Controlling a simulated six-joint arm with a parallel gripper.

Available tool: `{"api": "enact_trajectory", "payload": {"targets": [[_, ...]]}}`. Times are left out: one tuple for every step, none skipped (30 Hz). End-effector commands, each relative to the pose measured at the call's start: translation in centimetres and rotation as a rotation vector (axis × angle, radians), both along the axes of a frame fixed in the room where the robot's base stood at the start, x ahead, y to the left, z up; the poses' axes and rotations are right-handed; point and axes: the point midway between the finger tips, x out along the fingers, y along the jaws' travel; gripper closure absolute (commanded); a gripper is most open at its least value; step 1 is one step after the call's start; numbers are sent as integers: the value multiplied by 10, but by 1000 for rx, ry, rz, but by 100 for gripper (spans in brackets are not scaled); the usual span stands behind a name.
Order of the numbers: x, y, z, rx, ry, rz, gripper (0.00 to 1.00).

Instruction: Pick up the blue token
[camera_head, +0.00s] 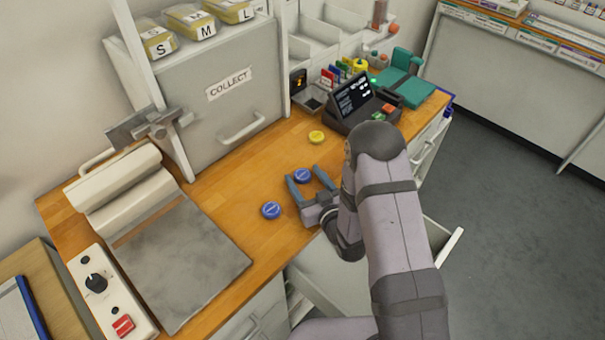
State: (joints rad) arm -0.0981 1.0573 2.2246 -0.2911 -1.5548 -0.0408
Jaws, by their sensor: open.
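Two blue tokens lie on the wooden counter. One blue token (303,175) is between the fingertips of my gripper (304,174). The other blue token (271,210) lies to the left of the gripper, outside its fingers. My gripper is open, with one finger on each side of the first token; I cannot tell whether either finger touches it. A yellow token (317,137) lies farther back on the counter.
A dark terminal with a screen (354,102) stands behind the gripper to the right. A grey cabinet marked COLLECT (222,112) stands at the back. A grey plate (182,262) covers the counter at the left. An open drawer (445,247) juts out at the front right.

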Motion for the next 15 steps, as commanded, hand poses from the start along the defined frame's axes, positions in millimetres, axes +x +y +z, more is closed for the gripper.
{"api": "enact_trajectory", "payload": {"targets": [[0,0,0,0,0,0,40],[0,0,0,0,0,0,40],[0,0,0,0,0,0,40],[0,0,0,0,0,0,43],[0,0,0,0,0,0,50],[0,0,0,0,0,0,59],[0,0,0,0,0,0,67],[0,0,0,0,0,0,74],[0,0,0,0,0,0,83],[0,0,0,0,0,0,84],[0,0,0,0,0,0,84],[0,0,0,0,0,0,84],[0,0,0,0,-1,0,84],[0,0,0,0,-1,0,84],[0,0,0,0,-1,0,84]]}}
